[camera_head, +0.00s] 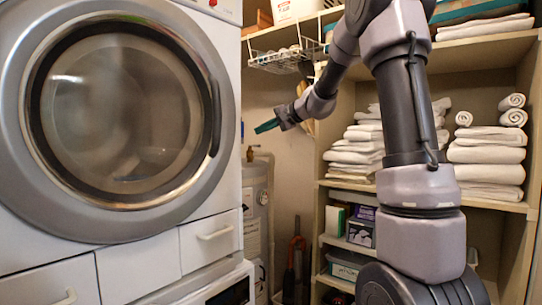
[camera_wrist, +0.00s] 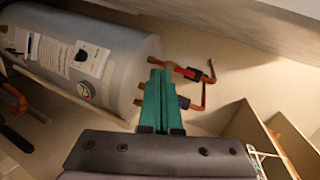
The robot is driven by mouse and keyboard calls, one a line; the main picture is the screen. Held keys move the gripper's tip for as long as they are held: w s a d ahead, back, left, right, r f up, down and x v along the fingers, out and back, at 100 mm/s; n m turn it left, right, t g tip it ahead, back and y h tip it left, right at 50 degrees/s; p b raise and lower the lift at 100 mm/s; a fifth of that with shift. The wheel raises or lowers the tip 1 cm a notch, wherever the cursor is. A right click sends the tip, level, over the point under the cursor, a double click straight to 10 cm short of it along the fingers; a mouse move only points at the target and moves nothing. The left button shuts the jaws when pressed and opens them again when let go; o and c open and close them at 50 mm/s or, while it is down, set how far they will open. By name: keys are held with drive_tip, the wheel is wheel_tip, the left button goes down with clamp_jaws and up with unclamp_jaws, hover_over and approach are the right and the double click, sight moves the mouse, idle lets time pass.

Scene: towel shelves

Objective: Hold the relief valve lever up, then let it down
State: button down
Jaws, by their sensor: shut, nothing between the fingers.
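The water heater (camera_head: 262,222) is a grey upright cylinder in the gap between the washer and the shelves. In the wrist view its grey body (camera_wrist: 122,75) lies across the upper left, with labels on its side. A small brass-coloured fitting (camera_head: 250,153) stands on its top. I cannot make out which part is the relief valve lever. My gripper (camera_head: 267,126), with teal fingers, is shut and empty, above the heater. Its fingers (camera_wrist: 157,75) hide part of the pipes.
A large front-loading washer (camera_head: 30,225) fills the left side. Wooden shelves (camera_head: 500,204) with folded white towels (camera_head: 487,155) stand on the right, close to my arm. A wire basket (camera_head: 275,60) hangs above my gripper. Tools with an orange handle (camera_head: 298,243) stand on the floor beside the heater.

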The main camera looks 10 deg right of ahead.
drive_tip(key=w+d+f+m+t+h, duration=0.1)
drive_tip(key=w+d+f+m+t, duration=0.2)
drive_tip(key=w, duration=0.6)
drive_tip(key=w+d+f+m+t+h, duration=0.1)
drive_tip(key=w+d+f, duration=0.3)
drive_tip(key=w, duration=0.4)
drive_tip(key=w+d+f+m+t+h, duration=0.1)
drive_tip(key=w+d+f+m+t, duration=0.2)
drive_tip(key=w, duration=0.6)
drive_tip(key=shift+n+g, duration=0.3)
drive_tip(key=shift+n, duration=0.4)
drive_tip(key=shift+f+x, duration=0.2)
drive_tip(key=shift+x, duration=2.45)
drive_tip(key=shift+f+x, duration=0.2)
drive_tip(key=shift+x, duration=2.4)
drive_tip(key=shift+a+r, duration=0.15)
